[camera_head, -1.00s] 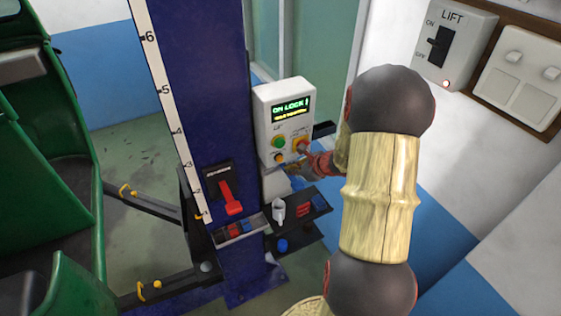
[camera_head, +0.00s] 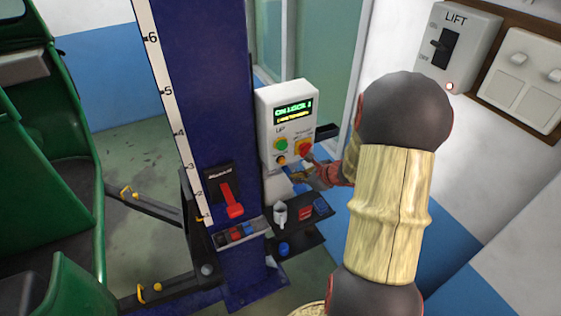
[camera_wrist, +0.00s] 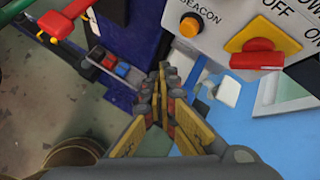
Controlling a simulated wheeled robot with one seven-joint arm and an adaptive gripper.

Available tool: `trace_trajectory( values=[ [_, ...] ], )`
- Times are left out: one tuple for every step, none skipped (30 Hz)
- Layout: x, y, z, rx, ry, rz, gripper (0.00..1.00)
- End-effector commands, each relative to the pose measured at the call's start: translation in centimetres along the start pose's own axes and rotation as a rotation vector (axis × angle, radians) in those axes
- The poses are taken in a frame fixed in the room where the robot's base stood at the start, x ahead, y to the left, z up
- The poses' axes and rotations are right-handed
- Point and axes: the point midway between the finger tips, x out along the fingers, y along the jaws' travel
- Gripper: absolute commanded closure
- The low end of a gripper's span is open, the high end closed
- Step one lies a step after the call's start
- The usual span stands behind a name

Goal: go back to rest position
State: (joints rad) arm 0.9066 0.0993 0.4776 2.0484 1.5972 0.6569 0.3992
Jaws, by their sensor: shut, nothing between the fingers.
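My gripper (camera_head: 300,174) is just below the lower edge of the white control box (camera_head: 268,128) on the blue lift column. In the wrist view my gripper (camera_wrist: 160,78) has its fingers together with nothing between them. It is apart from the red and yellow rotary switch (camera_wrist: 257,53) and the orange beacon button (camera_wrist: 190,27). The box also has a green button (camera_head: 281,144) and a lit display (camera_head: 292,110), whose text is partly blurred. My arm spans the right-centre of the head view and hides part of the wall.
A red lever (camera_head: 231,200) sticks out of the blue column (camera_head: 205,90). Small shelves with a mug (camera_head: 280,214) sit under the box. The green rickshaw (camera_head: 60,130) stands at left, beside the black lift arms (camera_head: 150,210). A LIFT wall switch (camera_head: 445,45) is at upper right.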

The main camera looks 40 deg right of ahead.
Motion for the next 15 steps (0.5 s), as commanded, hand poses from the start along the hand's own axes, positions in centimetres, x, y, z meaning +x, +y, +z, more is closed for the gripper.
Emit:
trace_trajectory(
  values=[
    [0.0, 0.0, 0.0, 0.000, 0.000, 0.000, 1.00],
    [0.0, 0.0, 0.0, 0.000, 0.000, 0.000, 1.00],
    [0.0, 0.0, 0.0, 0.000, 0.000, 0.000, 1.00],
    [0.0, 0.0, 0.0, 0.000, 0.000, 0.000, 1.00],
    [0.0, 0.0, 0.0, 0.000, 0.000, 0.000, 1.00],
    [0.0, 0.0, 0.0, 0.000, 0.000, 0.000, 1.00],
    [0.0, 0.0, 0.0, 0.000, 0.000, 0.000, 1.00],
    [0.0, 0.0, 0.0, -0.002, 0.000, 0.000, 1.00],
    [0.0, 0.0, 0.0, -0.009, 0.000, 0.000, 1.00],
    [0.0, 0.0, 0.1, -0.019, -0.003, 0.001, 1.00],
    [0.0, 0.3, 0.2, -0.043, -0.007, 0.009, 1.00],
    [0.0, 0.9, 0.1, -0.083, -0.007, 0.031, 1.00],
    [0.0, 1.6, 0.0, -0.116, -0.006, 0.052, 1.00],
    [-0.1, 2.5, -0.3, -0.153, -0.003, 0.079, 1.00],
    [-0.2, 3.9, -0.6, -0.213, -0.001, 0.121, 1.00]
  ],
)
